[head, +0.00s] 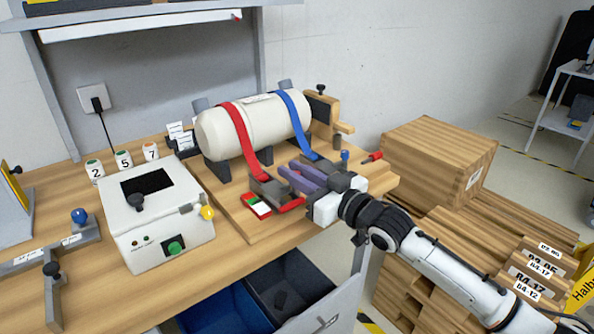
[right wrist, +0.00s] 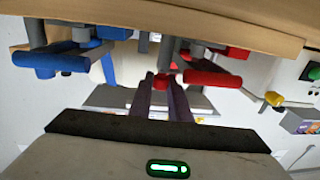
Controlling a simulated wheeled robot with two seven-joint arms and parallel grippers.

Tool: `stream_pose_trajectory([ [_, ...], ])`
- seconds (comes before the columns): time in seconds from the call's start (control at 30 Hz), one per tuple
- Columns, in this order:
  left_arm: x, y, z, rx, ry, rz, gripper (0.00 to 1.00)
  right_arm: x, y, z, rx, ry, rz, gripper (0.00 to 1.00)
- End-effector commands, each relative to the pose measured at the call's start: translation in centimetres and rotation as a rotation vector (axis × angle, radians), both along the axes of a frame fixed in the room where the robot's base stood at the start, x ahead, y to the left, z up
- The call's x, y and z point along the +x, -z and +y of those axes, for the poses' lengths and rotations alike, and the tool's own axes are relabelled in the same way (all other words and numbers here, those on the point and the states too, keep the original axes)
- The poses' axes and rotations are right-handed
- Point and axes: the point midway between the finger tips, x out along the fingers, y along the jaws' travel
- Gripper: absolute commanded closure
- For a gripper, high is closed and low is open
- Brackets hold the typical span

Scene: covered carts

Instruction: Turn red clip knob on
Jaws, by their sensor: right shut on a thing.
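The red clip (head: 268,191) sits at the lower end of the red strap (head: 236,134), on the wooden board in front of the white cylinder (head: 222,133). A red lever (head: 290,206) lies beside it; in the right wrist view a red lever (right wrist: 212,78) shows to the right. My right gripper (head: 287,169) reaches in from the right, its purple fingers beside the clip. In the right wrist view, the fingertips (right wrist: 163,84) are closed around a small red knob (right wrist: 162,78), mostly covered by the fingers. My left gripper is not in view.
The blue strap (head: 295,122) and a blue knob (head: 345,156) are close to my right gripper. A white control box (head: 150,225) stands left of the board. Wooden boxes (head: 430,150) stand to the right. Open drawers (head: 290,285) are below the table.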

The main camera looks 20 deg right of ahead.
Motion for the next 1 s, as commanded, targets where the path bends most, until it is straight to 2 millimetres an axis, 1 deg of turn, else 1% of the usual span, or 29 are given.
stream_pose_trajectory([
  [0.03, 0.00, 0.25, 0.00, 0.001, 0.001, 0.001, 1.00, -0.09, -0.54, 0.58, 0.002, -0.034, -0.013, 1.00],
  [0.23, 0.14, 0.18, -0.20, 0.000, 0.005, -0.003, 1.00, -0.19, -0.41, 0.22, 0.012, -0.079, -0.006, 1.00],
  [0.4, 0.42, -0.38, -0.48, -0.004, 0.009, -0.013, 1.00, -0.23, -0.35, 0.02, 0.016, -0.083, -0.002, 1.00],
  [0.57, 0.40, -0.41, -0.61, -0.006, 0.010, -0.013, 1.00, -0.23, -0.34, -0.01, 0.016, -0.081, -0.002, 1.00],
  [0.6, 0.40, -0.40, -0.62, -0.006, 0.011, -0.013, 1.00, -0.23, -0.33, -0.02, 0.015, -0.081, -0.001, 0.82],
  [0.7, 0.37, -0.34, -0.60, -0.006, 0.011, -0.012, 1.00, -0.21, -0.27, -0.07, 0.014, -0.080, 0.000, 0.65],
  [1.0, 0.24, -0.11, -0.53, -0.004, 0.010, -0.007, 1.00, -0.24, -0.08, -0.32, 0.010, -0.076, 0.002, 0.65],
])
